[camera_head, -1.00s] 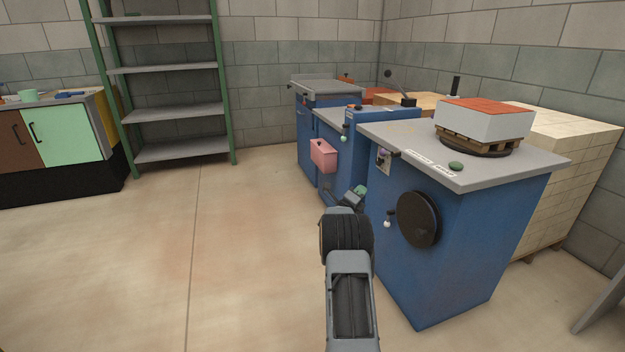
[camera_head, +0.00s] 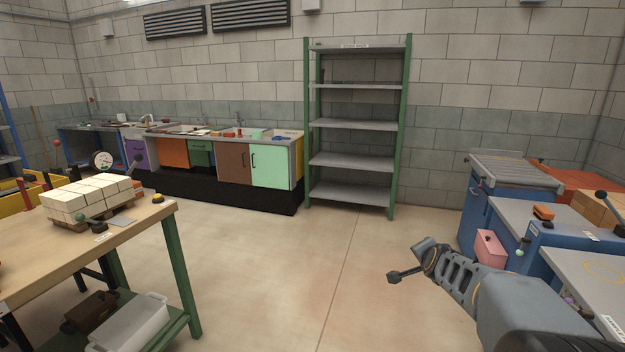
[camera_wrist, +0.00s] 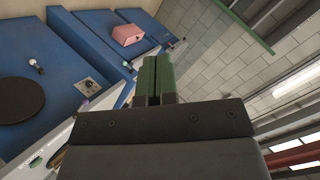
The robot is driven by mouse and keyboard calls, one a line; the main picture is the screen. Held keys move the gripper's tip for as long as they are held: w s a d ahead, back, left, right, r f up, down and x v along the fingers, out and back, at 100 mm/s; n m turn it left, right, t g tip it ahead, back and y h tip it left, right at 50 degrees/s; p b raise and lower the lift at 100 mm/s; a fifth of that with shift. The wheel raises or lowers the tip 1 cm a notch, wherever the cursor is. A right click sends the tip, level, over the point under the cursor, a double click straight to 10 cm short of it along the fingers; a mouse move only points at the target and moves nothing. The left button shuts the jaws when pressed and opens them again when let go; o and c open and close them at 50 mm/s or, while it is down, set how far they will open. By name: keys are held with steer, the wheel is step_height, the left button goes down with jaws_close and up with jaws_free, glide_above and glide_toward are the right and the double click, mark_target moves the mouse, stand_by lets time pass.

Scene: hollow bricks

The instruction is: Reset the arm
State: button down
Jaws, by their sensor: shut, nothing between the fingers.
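My gripper (camera_wrist: 155,62) shows in the wrist view with its two green fingers together and nothing between them. It points away over the blue cabinets, with no object touching it. In the head view my arm reaches in from the lower right and up to the left, over open floor. I cannot make out the green fingers in that view.
Blue cabinets (camera_head: 472,208) with a pink box (camera_head: 489,247) stand close on the right. A workbench (camera_head: 150,222) with pale bricks (camera_head: 92,197) is at left. A green-framed shelf (camera_head: 357,161) and a counter (camera_head: 220,165) line the back. The middle floor is clear.

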steer(key=s+a+r+n+g+y+p, duration=0.35)
steer(key=s+a+r+n+p, duration=0.5)
steer(key=s+a, duration=0.4)
steer(key=s+r+n+g+p, duration=0.2)
steer(key=s+n+g+p, duration=0.2)
steer(key=s, duration=0.9)
steer(key=shift+a+n+h+p, duration=0.35)
steer(key=shift+a+p, duration=0.05)
steer(key=shift+p, duration=0.1)
steer(key=shift+s, duration=0.1)
